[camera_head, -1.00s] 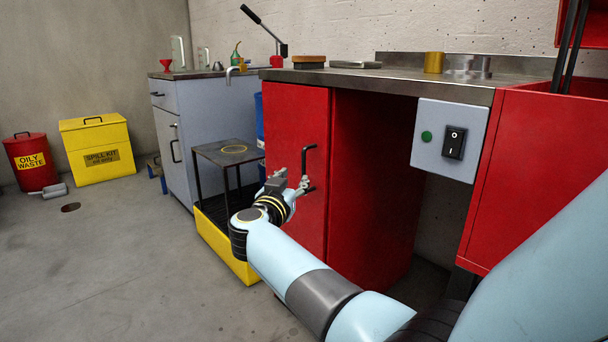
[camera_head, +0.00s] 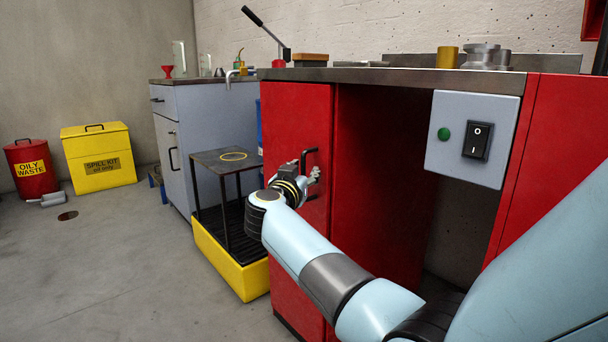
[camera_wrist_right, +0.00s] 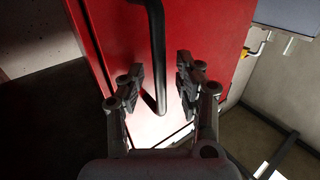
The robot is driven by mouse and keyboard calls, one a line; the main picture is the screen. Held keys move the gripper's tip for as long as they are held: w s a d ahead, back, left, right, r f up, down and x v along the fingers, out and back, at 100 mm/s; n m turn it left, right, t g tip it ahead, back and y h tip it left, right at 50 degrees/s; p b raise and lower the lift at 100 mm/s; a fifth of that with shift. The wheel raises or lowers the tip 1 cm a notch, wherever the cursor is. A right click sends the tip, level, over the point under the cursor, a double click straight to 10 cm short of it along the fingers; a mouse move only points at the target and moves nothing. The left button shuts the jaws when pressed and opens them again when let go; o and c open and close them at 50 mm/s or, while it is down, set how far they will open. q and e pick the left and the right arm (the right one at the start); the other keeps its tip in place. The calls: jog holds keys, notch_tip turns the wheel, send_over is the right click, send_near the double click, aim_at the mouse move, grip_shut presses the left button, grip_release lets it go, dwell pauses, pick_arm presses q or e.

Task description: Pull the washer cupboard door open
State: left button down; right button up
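The red cupboard door (camera_head: 290,120) is under the bench and looks shut, flush with its cabinet. Its black bar handle (camera_head: 311,152) is upright near the door's right edge; it also shows in the wrist view (camera_wrist_right: 157,50). My right gripper (camera_head: 312,176) is at the lower part of this handle. In the wrist view my right gripper (camera_wrist_right: 158,88) has its two fingers apart, one on each side of the bar, with gaps showing. The handle's lower end shows between the fingers. My left gripper is out of view.
A yellow tray (camera_head: 223,262) with a black stand (camera_head: 222,161) is left of the door. A grey cupboard (camera_head: 174,160) stands behind it. A switch box (camera_head: 450,158) hangs at the right, beside an open bay.

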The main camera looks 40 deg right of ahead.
jog(key=shift+c, duration=0.3)
grip_shut()
jog(key=shift+f, duration=0.1)
